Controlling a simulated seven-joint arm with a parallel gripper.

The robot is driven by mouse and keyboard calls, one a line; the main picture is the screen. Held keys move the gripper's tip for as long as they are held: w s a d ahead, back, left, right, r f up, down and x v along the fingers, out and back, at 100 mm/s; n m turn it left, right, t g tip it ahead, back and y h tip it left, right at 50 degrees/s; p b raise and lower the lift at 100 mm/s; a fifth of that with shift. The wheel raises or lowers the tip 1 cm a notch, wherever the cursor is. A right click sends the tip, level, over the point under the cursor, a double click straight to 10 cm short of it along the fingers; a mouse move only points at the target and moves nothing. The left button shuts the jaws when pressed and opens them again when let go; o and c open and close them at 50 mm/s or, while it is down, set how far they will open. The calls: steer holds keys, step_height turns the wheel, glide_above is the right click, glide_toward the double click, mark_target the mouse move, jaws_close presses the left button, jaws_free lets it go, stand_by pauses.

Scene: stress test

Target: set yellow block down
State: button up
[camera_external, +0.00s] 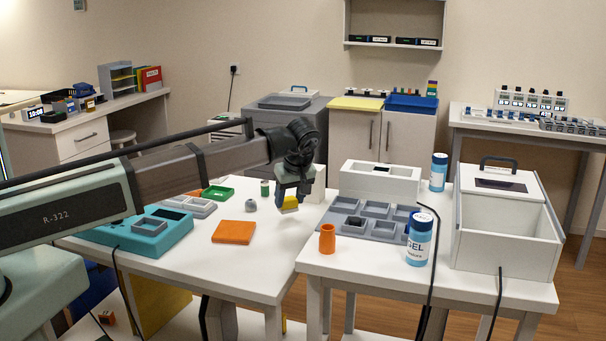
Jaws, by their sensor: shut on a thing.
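My gripper (290,203) is shut on the yellow block (290,204), near the right side of the left white table (200,272). The block is at the fingertips, slightly tilted. It looks to be a little above the tabletop, but I cannot tell the exact gap from this view. The fingers hide part of the block.
An orange square pad (234,232) lies left of the gripper, with a small grey piece (251,206) behind it. An orange cup (327,239) and a grey compartment tray (352,225) are right.

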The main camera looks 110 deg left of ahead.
steer(key=shift+f, duration=1.25)
steer(key=shift+f, duration=0.15)
steer(key=o, duration=1)
steer(key=v, duration=1.2)
